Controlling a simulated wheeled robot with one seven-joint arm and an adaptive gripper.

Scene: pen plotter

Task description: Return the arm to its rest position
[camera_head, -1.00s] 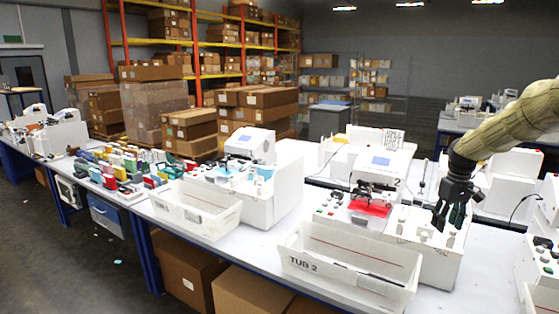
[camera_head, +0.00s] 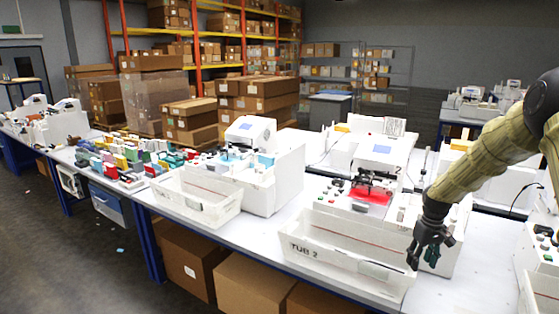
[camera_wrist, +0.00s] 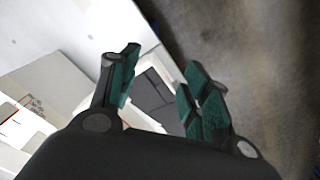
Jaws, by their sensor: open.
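My arm (camera_head: 485,160) comes in from the right of the head view, with a tan sleeve and a dark wrist. My gripper (camera_head: 428,262) hangs downward near the right end of the white tub marked TUB 2 (camera_head: 318,258). The head view does not settle whether it touches the tub. In the wrist view my gripper (camera_wrist: 158,95) is open, its green-padded fingers spread with nothing between them. Beyond the fingers lie a dark grey panel (camera_wrist: 153,98), a white surface and the floor.
The plotter marked 2 (camera_head: 378,160), with a red patch, stands behind the tub. Another plotter (camera_head: 250,135) and a white tub (camera_head: 195,203) stand to its left. Colourful small items (camera_head: 135,155) fill the left bench. Cardboard boxes (camera_head: 245,285) sit under the bench.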

